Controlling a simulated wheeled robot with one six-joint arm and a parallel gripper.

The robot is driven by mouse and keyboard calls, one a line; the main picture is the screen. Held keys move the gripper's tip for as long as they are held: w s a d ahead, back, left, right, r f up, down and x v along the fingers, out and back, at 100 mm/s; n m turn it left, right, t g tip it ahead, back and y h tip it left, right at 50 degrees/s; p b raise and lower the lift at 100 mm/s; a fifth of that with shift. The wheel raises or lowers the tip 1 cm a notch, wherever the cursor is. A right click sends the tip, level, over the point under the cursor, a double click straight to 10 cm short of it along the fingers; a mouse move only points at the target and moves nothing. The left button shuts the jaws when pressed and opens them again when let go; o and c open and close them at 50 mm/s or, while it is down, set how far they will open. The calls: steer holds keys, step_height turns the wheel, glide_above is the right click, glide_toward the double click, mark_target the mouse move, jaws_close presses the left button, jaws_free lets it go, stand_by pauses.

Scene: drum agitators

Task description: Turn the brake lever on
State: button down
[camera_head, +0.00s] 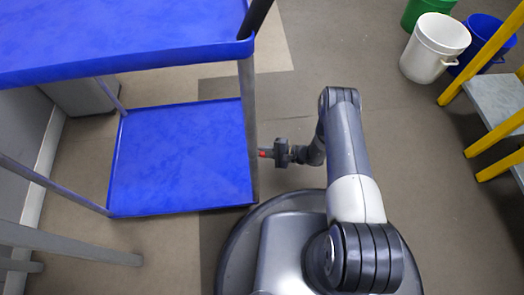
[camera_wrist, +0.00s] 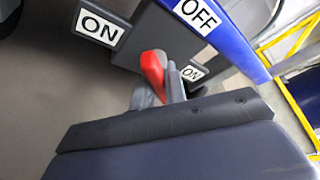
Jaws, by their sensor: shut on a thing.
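The red brake lever (camera_wrist: 152,70) stands up between my gripper's fingers in the wrist view. Its red tip also shows in the head view (camera_head: 265,153), beside the blue cart's near right leg. My gripper (camera_head: 275,153) is low beside that leg and shut on the lever; in the wrist view its grey fingers (camera_wrist: 159,88) sit on both sides of it. An ON label (camera_wrist: 100,27) is left of the lever, another ON label (camera_wrist: 192,73) is right of it, and an OFF label (camera_wrist: 197,12) is above right. The lever's lower part is hidden by my gripper.
The blue cart has an upper shelf (camera_head: 120,35) and a lower shelf (camera_head: 180,160), both empty where visible. White (camera_head: 433,48), green (camera_head: 425,10) and blue (camera_head: 487,40) buckets stand at back right, near yellow-framed steps (camera_head: 495,95). The floor between is clear.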

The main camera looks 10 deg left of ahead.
steer(key=shift+n, duration=0.3)
steer(key=shift+n+t+y, duration=0.5)
steer(key=shift+n, duration=0.5)
steer(key=shift+n+t+y, duration=0.3)
steer(key=shift+n+y, duration=0.4)
steer(key=shift+n, duration=0.9)
steer(key=c, duration=1.4)
jaws_free()
steer(key=shift+c, duration=0.2)
steer(key=s+d+p, duration=0.1)
steer(key=d+p, duration=0.1)
steer(key=d, duration=0.8)
steer(key=shift+s+d, duration=0.3)
steer(key=shift+d, duration=0.05)
